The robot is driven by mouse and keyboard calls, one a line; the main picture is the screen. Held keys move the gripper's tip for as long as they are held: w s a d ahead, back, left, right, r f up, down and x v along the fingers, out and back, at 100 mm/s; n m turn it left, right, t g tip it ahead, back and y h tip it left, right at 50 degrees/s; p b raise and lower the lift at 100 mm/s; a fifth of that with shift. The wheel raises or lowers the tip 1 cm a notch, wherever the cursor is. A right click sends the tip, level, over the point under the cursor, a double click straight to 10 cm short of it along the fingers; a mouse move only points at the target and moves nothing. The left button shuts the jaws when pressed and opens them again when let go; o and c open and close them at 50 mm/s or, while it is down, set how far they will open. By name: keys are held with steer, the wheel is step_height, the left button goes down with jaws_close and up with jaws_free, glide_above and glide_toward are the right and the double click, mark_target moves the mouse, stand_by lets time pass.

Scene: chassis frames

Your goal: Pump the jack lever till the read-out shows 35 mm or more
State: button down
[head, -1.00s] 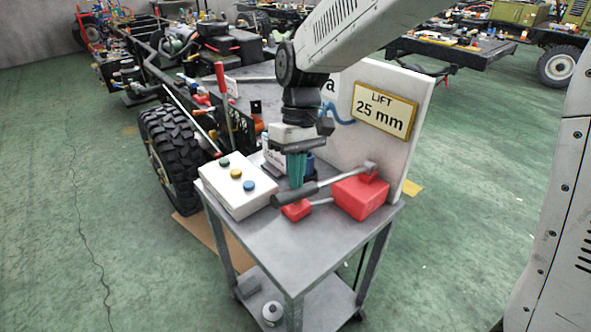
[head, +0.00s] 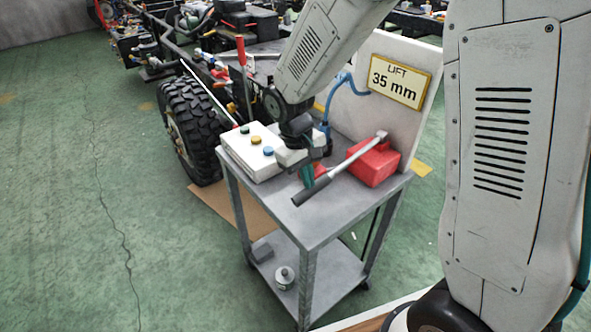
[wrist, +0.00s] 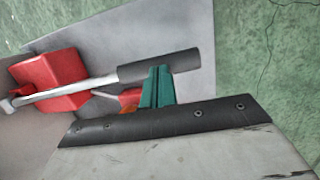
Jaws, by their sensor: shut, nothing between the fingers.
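The read-out (head: 398,82) on the upright white board shows LIFT 35 mm. The jack lever (head: 349,163) is a metal rod with a black grip (head: 311,192), running from the red jack block (head: 376,165) out to the front left, sloping down. My gripper (head: 309,174) has green fingers and is shut, with nothing between them. It is low over the cart, at the lever's black grip. In the wrist view my gripper (wrist: 158,72) has its fingertips right at the edge of the black grip (wrist: 160,66); I cannot tell whether they touch.
The grey cart (head: 297,212) carries a white box (head: 252,150) with green, yellow and blue buttons left of my gripper. A second red part lies partly hidden behind my fingers. A large black tyre (head: 192,125) stands behind the cart at left. Green floor is clear in front left.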

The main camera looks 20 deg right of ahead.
steer(key=shift+s+f, duration=0.35)
steer(key=shift+f, duration=0.3)
steer(key=shift+w+r, duration=0.15)
steer(key=shift+r, duration=0.1)
steer(key=a+v, duration=0.1)
steer(key=v, duration=1.3)
steer(key=shift+r, duration=0.2)
stand_by(1.8)
steer(key=s+d+r+m+t, duration=0.1)
steer(key=s+d+r, duration=0.1)
steer(key=s, duration=0.6)
steer(key=s+d+r+m+t+y, duration=0.1)
steer(key=s+d, duration=0.4)
steer(key=s, duration=0.3)
steer(key=s+d+r+m+t+y, duration=0.1)
steer(key=s+d+r+m, duration=0.1)
steer(key=s, duration=0.5)
steer(key=shift+s+d+r, duration=0.35)
steer(key=shift+s+d, duration=0.05)
steer(key=shift+d, duration=0.3)
